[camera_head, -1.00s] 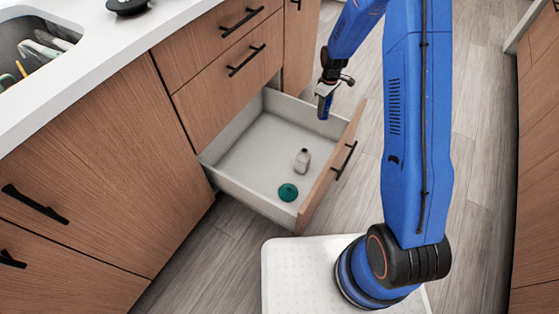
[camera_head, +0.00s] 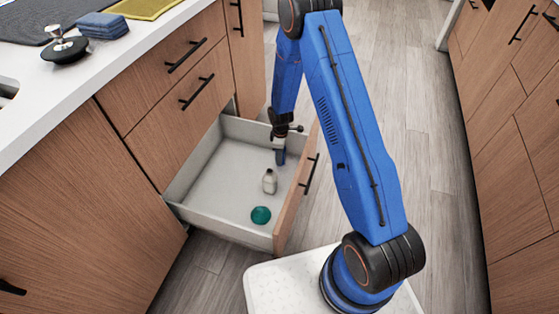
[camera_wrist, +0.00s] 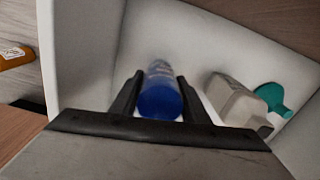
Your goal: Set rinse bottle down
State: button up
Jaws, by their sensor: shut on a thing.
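The rinse bottle appears to be the blue-ended bottle (camera_wrist: 160,95), gripped between my two dark fingers in the wrist view. In the head view this blue bottle (camera_head: 280,156) hangs upright below my gripper (camera_head: 281,143), at the far inner side of the open drawer's front. My gripper is shut on it. The drawer (camera_head: 207,177) is pale grey inside with a wooden front. I cannot tell whether the bottle's lower end touches the drawer floor.
An orange bottle (camera_wrist: 14,57) lies outside the drawer. The drawer's left half is clear.

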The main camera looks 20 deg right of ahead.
jog(key=shift+f, duration=1.75)
jog(key=o, duration=1.3)
jog(key=shift+f, duration=0.1)
jog(key=shift+c, duration=0.2)
